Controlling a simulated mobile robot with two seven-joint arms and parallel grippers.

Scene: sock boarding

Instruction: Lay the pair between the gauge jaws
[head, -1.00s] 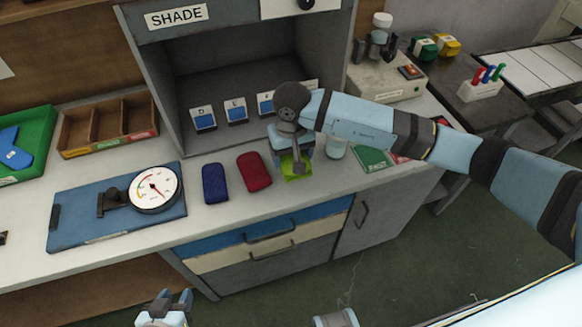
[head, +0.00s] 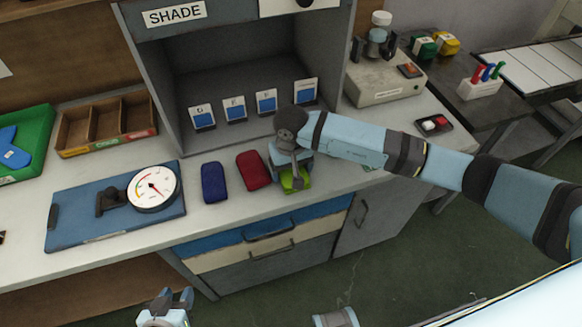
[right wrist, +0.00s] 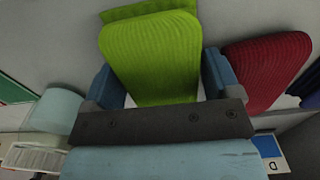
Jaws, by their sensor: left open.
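A lime-green ribbed pair (head: 293,182) is at the counter's front edge, under my right gripper (head: 291,170). In the right wrist view the green pair (right wrist: 150,55) fills the space between the two blue fingers, which appear shut on its sides. A dark red pair (head: 253,170) and a navy pair (head: 214,182) lie to its left. The gauge (head: 120,228) is a blue board with a white dial (head: 153,188). One dark jaw (head: 110,199) stands beside the dial and a dark block (head: 53,216) near the left edge; the space between is empty. My left gripper (head: 168,300) is open, low in front.
The grey shade booth (head: 180,120) with several sample cards stands behind. A wooden divided tray (head: 107,125) and a green tray (head: 42,125) are at the left. A beige device (head: 385,85) stands right of the booth. Bare counter lies between the gauge and the navy pair.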

